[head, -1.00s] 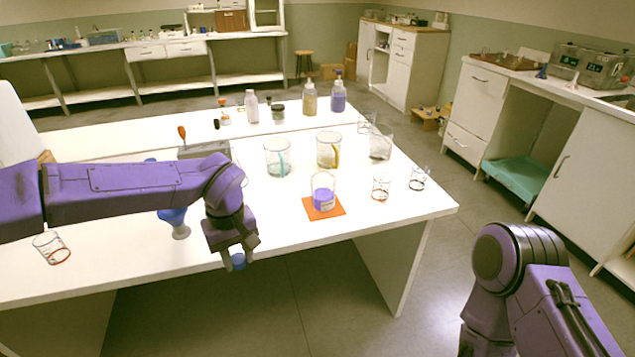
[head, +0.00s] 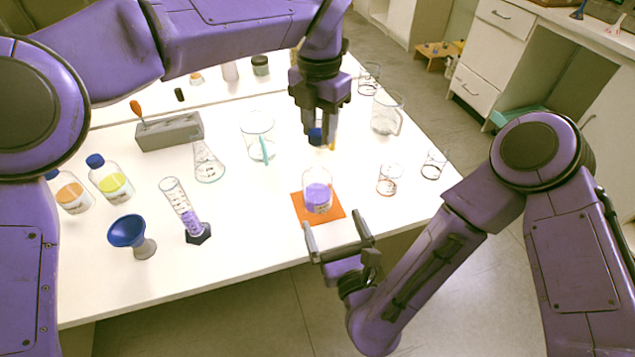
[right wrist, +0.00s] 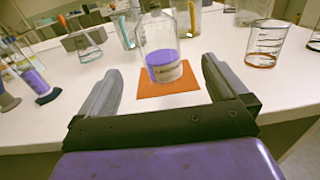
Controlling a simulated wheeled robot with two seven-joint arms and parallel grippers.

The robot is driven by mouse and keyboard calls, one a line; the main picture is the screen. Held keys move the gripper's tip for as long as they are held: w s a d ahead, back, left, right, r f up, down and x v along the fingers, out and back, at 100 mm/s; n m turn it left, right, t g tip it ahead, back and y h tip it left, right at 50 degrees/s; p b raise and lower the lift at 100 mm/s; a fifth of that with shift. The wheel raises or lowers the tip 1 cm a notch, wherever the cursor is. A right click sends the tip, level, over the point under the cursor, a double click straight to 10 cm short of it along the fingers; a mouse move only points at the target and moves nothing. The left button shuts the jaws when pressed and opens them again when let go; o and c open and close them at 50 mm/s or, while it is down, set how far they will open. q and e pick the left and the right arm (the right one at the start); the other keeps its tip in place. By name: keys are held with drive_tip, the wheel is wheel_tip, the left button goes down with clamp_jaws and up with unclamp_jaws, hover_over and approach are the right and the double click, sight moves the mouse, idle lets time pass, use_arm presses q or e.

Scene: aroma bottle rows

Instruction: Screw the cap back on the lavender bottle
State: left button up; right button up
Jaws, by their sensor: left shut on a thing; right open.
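The lavender bottle (head: 318,192) is clear glass with purple liquid and a white label. It stands upright and uncapped on an orange square mat (head: 331,214). My left gripper (head: 316,134) is shut on a blue cap (head: 315,137) and holds it above the bottle, apart from it. My right gripper (head: 339,238) is open and empty in front of the mat, its fingers pointing toward the bottle. In the right wrist view the bottle (right wrist: 161,55) is beyond and between the open fingers, not touched by them.
Small beakers (head: 387,180) stand right of the mat, and a larger beaker (head: 258,138) stands behind it. A graduated cylinder (head: 183,208), a blue funnel (head: 128,231) and two blue-capped bottles (head: 110,178) are at left. The table's front edge lies near my right gripper.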

sight(317, 185)
use_arm(q)
drive_tip(key=shift+s+a+r, duration=0.1)
drive_tip(key=shift+s+a, duration=0.05)
use_arm(e)
drive_tip(key=shift+s+a, duration=0.1)
drive_tip(key=x, duration=1.2)
drive_tip(key=c, duration=1.4)
use_arm(q)
drive_tip(key=shift+f, duration=2.55)
use_arm(e)
drive_tip(key=shift+c, duration=0.2)
use_arm(q)
drive_tip(key=shift+f, duration=0.1)
drive_tip(key=shift+f, duration=0.8)
drive_tip(key=shift+f, duration=0.5)
